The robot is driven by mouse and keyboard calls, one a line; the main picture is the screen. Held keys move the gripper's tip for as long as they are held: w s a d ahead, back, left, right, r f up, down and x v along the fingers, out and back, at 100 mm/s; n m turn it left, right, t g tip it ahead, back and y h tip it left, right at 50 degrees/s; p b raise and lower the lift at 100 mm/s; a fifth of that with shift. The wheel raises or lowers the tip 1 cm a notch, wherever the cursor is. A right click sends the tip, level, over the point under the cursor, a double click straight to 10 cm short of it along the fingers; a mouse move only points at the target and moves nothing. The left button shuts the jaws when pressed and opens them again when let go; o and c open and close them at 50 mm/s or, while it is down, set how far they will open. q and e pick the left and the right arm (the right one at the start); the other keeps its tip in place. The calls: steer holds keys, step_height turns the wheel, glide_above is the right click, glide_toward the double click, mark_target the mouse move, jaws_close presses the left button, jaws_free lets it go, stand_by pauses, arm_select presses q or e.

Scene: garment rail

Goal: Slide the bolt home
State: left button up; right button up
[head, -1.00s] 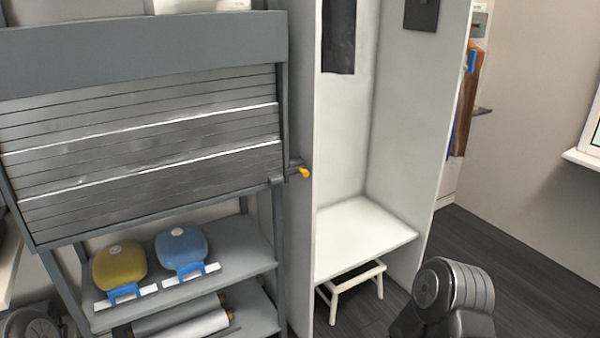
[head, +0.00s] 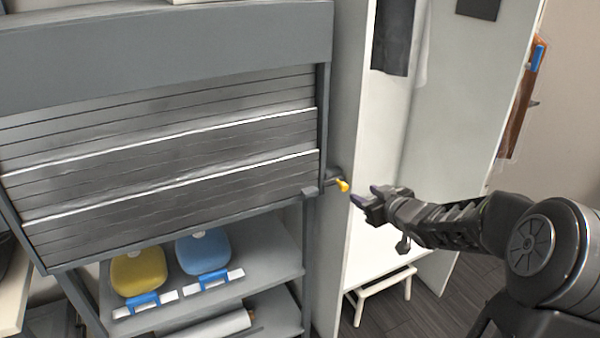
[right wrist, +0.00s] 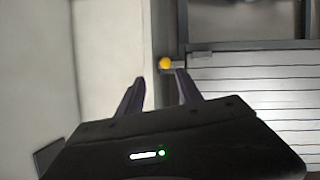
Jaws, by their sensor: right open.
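The bolt (head: 342,185) has a yellow knob and sticks out at the lower right corner of the grey slatted shutter (head: 170,150). In the right wrist view the yellow knob (right wrist: 165,63) shows just beyond the fingertips, nearer the right finger. My right gripper (head: 368,200) is open and empty, a short way to the right of the knob and apart from it. Its two fingers (right wrist: 158,88) point toward the shutter side in the right wrist view. My left gripper is not in view.
A white open wardrobe (head: 430,130) with a dark hanging garment stands right of the shutter frame. A white step stool (head: 385,285) is below it. Under the shutter, a shelf (head: 270,250) holds a yellow container (head: 138,272) and a blue container (head: 203,252).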

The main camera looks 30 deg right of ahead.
mark_target(345, 188)
steer(key=shift+y, duration=0.4)
steer(key=shift+a+x, duration=0.2)
steer(key=shift+x, duration=1.8)
steer(key=shift+a+x, duration=0.2)
steer(key=shift+x, duration=1.85)
jaws_close()
